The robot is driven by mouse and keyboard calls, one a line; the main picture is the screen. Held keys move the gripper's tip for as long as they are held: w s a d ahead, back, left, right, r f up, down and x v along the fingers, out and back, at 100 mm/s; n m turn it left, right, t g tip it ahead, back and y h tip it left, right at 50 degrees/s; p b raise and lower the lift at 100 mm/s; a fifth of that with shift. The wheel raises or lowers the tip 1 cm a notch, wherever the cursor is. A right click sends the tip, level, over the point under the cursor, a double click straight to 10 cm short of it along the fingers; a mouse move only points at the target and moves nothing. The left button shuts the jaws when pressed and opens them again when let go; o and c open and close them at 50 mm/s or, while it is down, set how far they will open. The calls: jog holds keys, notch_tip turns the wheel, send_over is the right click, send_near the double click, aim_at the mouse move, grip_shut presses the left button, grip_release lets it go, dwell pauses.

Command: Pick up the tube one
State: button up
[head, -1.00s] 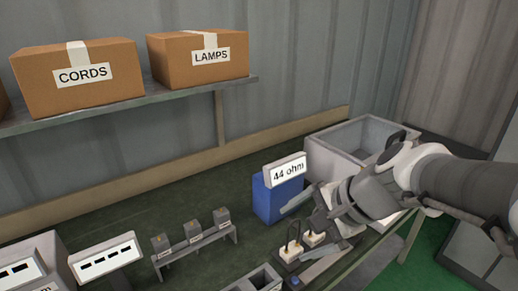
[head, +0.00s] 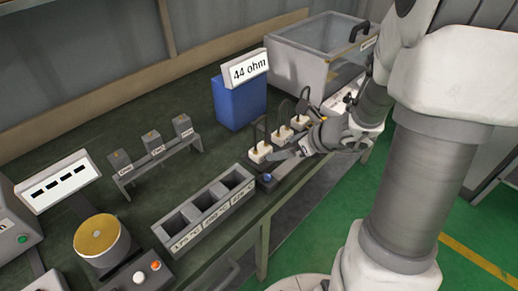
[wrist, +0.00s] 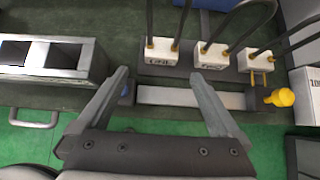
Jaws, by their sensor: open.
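Three dark looped tubes on white bases stand in a row on a dark holder. The leftmost base (wrist: 162,54), which seems labelled ONE, carries the leftmost loop; it also shows in the head view (head: 260,152). The middle base (wrist: 211,57) and the right base (wrist: 256,62) are to its right in the wrist view. My gripper (wrist: 160,80) is open and empty. In the wrist view its fingertips lie left and right of the leftmost base, nearer the camera; contact is not visible. In the head view my gripper (head: 295,149) is low beside the row.
A three-slot grey box (head: 207,214) stands left of the row. A blue block with a 44 ohm sign (head: 240,103) is behind it. A rack of small labelled blocks (head: 155,160) and a lidded clear-topped bin (head: 297,66) are also on the bench.

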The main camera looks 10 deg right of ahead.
aim_at(263, 151)
jog(key=b+x, duration=0.2)
jog(key=x, duration=0.9)
jog(key=shift+w+r, duration=0.15)
jog(key=shift+w, duration=0.1)
jog(key=shift+r, duration=0.1)
jog(key=c, duration=1.4)
